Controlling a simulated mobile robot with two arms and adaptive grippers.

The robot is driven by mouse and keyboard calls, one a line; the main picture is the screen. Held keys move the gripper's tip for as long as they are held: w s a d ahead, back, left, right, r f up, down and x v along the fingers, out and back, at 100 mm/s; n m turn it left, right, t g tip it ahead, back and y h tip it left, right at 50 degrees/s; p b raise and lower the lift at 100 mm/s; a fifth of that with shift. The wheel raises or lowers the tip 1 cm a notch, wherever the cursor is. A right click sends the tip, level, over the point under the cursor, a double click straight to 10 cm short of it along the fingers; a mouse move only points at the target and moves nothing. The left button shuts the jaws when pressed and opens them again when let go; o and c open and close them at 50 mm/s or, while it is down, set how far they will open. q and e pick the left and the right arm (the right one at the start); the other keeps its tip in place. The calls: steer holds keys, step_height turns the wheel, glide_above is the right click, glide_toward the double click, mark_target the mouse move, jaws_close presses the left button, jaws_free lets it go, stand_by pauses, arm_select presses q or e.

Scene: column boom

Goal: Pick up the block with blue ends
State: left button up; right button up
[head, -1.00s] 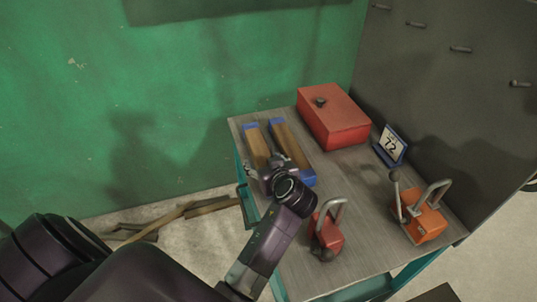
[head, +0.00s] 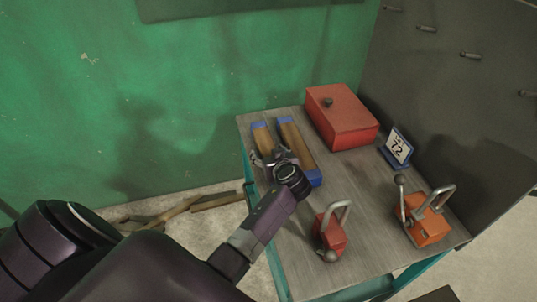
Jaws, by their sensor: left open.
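Two wooden blocks with blue ends lie side by side on the table, at its far left. My left gripper (head: 268,159) is open over the left block (head: 263,136) and hides its near part. I cannot tell whether the fingers touch it. The right block (head: 291,136) lies just right of the gripper, with both blue ends showing. My right gripper is not in view.
A green wall stands behind. Bare tabletop lies in the middle.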

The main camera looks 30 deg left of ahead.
arm_select(q)
steer(key=c, duration=1.5)
steer(key=shift+w+r, duration=0.1)
jaws_close()
